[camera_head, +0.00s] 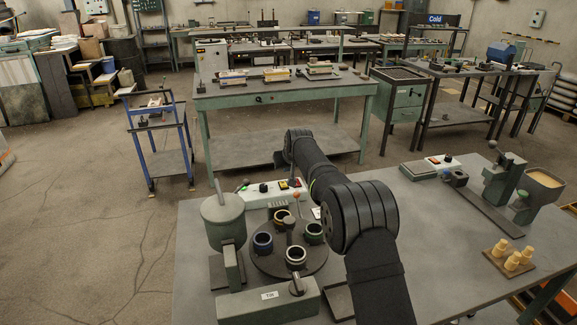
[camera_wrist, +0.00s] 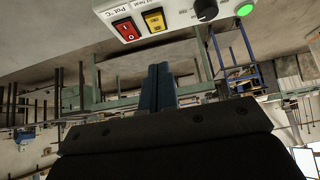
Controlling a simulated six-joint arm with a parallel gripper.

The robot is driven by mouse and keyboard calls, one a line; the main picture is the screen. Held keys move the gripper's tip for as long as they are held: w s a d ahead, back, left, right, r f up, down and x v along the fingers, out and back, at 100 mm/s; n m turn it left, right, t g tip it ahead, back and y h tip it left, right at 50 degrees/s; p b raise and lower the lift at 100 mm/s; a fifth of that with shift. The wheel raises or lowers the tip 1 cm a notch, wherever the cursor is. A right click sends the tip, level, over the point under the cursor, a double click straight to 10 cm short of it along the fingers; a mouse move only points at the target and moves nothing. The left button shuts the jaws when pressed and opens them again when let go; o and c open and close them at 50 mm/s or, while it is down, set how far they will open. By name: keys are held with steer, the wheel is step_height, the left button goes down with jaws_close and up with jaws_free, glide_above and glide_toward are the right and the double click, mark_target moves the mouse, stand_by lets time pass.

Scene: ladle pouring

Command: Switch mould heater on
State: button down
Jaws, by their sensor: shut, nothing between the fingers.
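A white control box (camera_head: 262,196) stands at the back of the near table, behind the turntable. In the head view my arm hides the fingers.
A dark turntable (camera_head: 270,264) holds several ring-shaped moulds, with a grey-green pot (camera_head: 223,214) on its left.

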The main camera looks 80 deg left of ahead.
glide_above(285, 186)
steer(key=f, duration=0.4)
steer(key=shift+d+f, duration=0.2)
steer(key=shift+d, duration=0.1)
steer(key=shift+d+f, duration=0.25)
steer(key=shift+f, duration=1.6)
steer(key=shift+d+f, duration=0.1)
steer(key=shift+d+f, duration=0.1)
steer(key=shift+f, duration=0.25)
steer(key=shift+r, duration=0.2)
steer(key=shift+r, duration=0.7)
